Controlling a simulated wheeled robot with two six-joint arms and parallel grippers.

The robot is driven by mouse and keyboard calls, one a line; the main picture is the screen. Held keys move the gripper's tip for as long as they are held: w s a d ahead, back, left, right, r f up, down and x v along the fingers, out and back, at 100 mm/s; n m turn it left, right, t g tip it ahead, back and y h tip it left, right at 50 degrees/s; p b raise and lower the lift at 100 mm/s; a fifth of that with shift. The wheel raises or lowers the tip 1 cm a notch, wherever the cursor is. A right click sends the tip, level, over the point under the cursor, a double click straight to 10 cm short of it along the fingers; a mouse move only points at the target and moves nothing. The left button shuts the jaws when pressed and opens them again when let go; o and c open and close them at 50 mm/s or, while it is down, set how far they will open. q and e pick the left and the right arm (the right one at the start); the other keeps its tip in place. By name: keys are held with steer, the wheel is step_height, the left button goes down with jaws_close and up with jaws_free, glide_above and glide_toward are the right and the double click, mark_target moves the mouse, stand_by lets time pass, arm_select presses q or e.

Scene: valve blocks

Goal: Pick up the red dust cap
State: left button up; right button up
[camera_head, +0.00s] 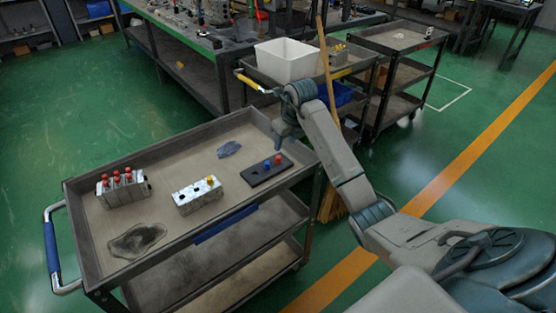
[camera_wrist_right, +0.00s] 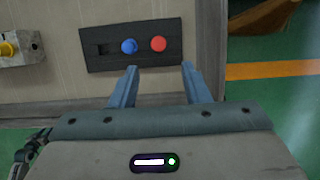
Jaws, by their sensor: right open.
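A red dust cap (camera_head: 278,159) sits at the right end of a flat black holder (camera_head: 256,178) on the top shelf of the cart. It also shows in the right wrist view (camera_wrist_right: 158,43), beside a blue cap (camera_wrist_right: 129,46). A square slot on the holder's left shows empty. My right gripper (camera_head: 284,133) is above the cart near the holder. In the right wrist view its two blue fingers (camera_wrist_right: 160,66) are spread and empty, and the red cap appears just beyond the fingertips, between their lines.
A silver block with several red caps (camera_head: 122,189) and a silver block with a yellow cap (camera_head: 197,195) stand left of the holder. The cart has a raised rim (camera_head: 84,240).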

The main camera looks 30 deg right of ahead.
mark_target(279, 157)
steer(key=x, duration=0.4)
steer(key=p+x, duration=0.1)
steer(key=x, duration=0.2)
steer(key=shift+w+a+f, duration=0.2)
steer(key=shift+w+f, duration=0.05)
steer(key=shift+w, duration=0.15)
steer(key=shift+f, duration=0.25)
arm_select(q)
steer(key=s+f, duration=0.1)
steer(key=s, duration=0.1)
steer(key=s+f, duration=0.1)
steer(key=s, duration=0.1)
steer(key=shift+a+f, duration=0.15)
steer(key=shift+a, duration=0.05)
arm_select(e)
jaws_close()
